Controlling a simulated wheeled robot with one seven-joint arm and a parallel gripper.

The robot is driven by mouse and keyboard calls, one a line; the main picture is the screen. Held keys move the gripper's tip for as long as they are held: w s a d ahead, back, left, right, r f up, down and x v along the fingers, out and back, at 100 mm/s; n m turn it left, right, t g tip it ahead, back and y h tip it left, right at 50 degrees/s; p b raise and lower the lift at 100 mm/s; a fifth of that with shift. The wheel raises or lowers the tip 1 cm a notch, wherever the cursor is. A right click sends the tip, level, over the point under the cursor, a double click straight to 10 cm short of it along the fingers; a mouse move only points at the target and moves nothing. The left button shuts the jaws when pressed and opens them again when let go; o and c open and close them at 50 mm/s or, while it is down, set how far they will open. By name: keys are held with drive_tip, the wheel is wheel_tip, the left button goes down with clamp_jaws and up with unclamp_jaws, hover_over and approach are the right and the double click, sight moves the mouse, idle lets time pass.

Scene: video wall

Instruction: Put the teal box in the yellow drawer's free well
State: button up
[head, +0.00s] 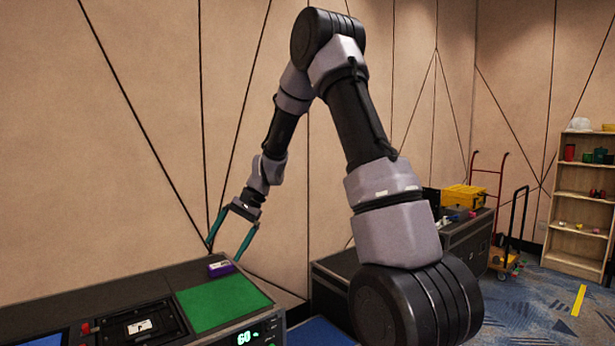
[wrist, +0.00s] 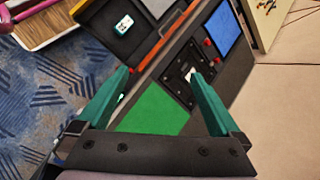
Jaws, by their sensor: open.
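My gripper (head: 227,250) has two teal fingers spread wide and hangs over the back edge of the console. In the wrist view my gripper (wrist: 160,74) is open, with nothing held between its fingers. A small teal-and-white box (wrist: 123,25) sits in a black tray (wrist: 95,21) at the top of the wrist view, beyond the fingertips and apart from them; it may be the teal box. It does not show in the head view. I cannot make out a yellow drawer or its wells for certain; an orange bar (wrist: 166,40) runs beside the tray.
The console carries a green panel (head: 222,302), a black plate (head: 138,325) and a purple box (head: 221,268) near its back edge. A blue screen (wrist: 223,33) and red buttons lie farther along. A yellow crate (head: 464,196) stands on a dark case at the back right, near shelves (head: 580,205).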

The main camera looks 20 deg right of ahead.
drive_tip(key=s+d+r+n+t+h, duration=0.1)
drive_tip(key=s+d+r+t, duration=0.15)
drive_tip(key=s+r, duration=0.4)
drive_tip(key=s+d+r+n+t+h, duration=0.1)
drive_tip(key=s+d+r, duration=0.3)
drive_tip(key=r, duration=0.5)
drive_tip(key=s+d+r+t+h, duration=0.1)
drive_tip(key=s+d+r+t, duration=0.1)
drive_tip(key=s, duration=0.5)
drive_tip(key=s+d+r+t+h, duration=0.1)
drive_tip(key=s+d+r+t, duration=0.1)
drive_tip(key=s+d+r, duration=0.2)
drive_tip(key=s, duration=0.3)
drive_tip(key=shift+s+d+t+h, duration=0.15)
drive_tip(key=shift+t+h, duration=0.2)
drive_tip(key=shift+h, duration=0.05)
drive_tip(key=shift+r, duration=0.1)
